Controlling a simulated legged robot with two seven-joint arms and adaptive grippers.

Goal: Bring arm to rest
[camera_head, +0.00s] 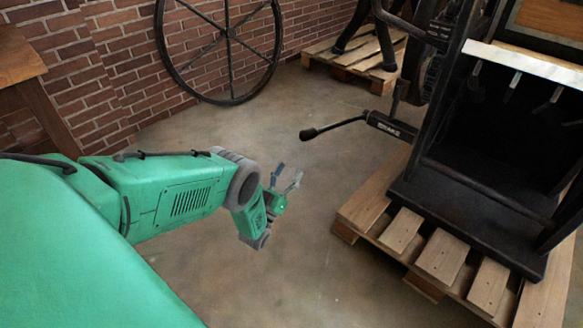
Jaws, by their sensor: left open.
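My green left arm comes in from the left and reaches out over the bare floor. Its left gripper (286,178) is open and empty, with the two fingers spread upward and apart. It is to the left of the black press (470,170) and its handle lever (335,127), and touches nothing. The lever sticks out to the left from the press and ends in a dark knob. My right gripper is not in view.
The press stands on a wooden pallet (441,256) at the right. Another pallet (345,58) with a black machine is at the back. A spoked wheel (229,32) leans against the brick wall (98,62). A wooden table (18,57) is at the left. The middle floor is clear.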

